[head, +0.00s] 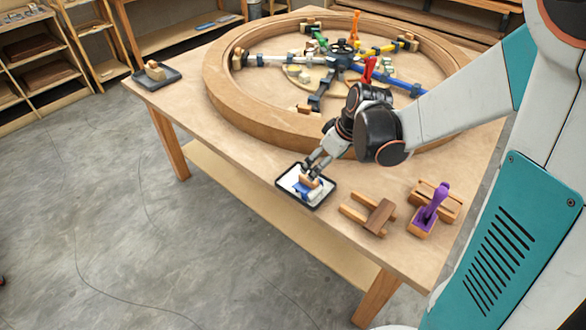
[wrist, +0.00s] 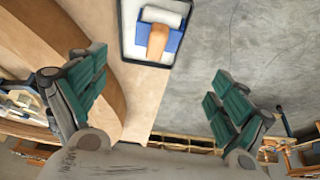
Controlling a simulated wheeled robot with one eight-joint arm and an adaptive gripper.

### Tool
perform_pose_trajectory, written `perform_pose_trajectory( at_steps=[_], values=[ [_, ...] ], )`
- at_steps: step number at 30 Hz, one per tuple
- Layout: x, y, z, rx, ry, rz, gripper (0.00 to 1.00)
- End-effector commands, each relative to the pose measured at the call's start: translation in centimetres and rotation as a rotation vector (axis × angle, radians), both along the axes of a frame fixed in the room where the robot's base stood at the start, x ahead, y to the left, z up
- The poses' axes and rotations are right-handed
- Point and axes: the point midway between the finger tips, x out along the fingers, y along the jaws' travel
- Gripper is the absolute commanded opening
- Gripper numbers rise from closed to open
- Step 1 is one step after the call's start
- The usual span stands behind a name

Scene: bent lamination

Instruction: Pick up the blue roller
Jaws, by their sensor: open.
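The blue roller (head: 299,189) lies in a black-rimmed tray (head: 318,207) near the table's front edge. In the wrist view, the roller shows a blue frame (wrist: 174,42), a tan wooden handle (wrist: 157,42) and a white sleeve (wrist: 162,16). The tray (wrist: 123,35) is cut off by the top of that view. My gripper (head: 311,171) is over the tray, close to the handle. In the wrist view its green-padded fingers (wrist: 157,92) are wide apart with nothing between them. My gripper partly covers the roller in the head view; I cannot tell whether they touch.
A large round wooden form (head: 222,85) with coloured clamps fills the table's back. Right of the tray are a wooden block tool (head: 380,215) and a purple-handled tool (head: 434,205). A dark tray (head: 150,78) with a wooden piece sits at the far left corner.

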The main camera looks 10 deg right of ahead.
Motion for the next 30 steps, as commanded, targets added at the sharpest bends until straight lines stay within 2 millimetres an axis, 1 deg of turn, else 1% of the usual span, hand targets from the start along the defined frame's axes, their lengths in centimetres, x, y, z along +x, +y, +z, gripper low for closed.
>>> perform_pose_trajectory(
  at_steps=[12, 15, 23, 30],
  values=[
    [2.3, 1.4, -6.5, 0.0, 0.001, 0.002, 0.92],
    [2.6, 1.6, -7.5, 0.0, 0.001, 0.002, 0.92],
    [3.2, 1.8, -8.6, 0.0, 0.001, 0.002, 0.92],
    [4.7, 2.3, -11.7, 0.0, 0.001, 0.002, 0.92]
  ],
)
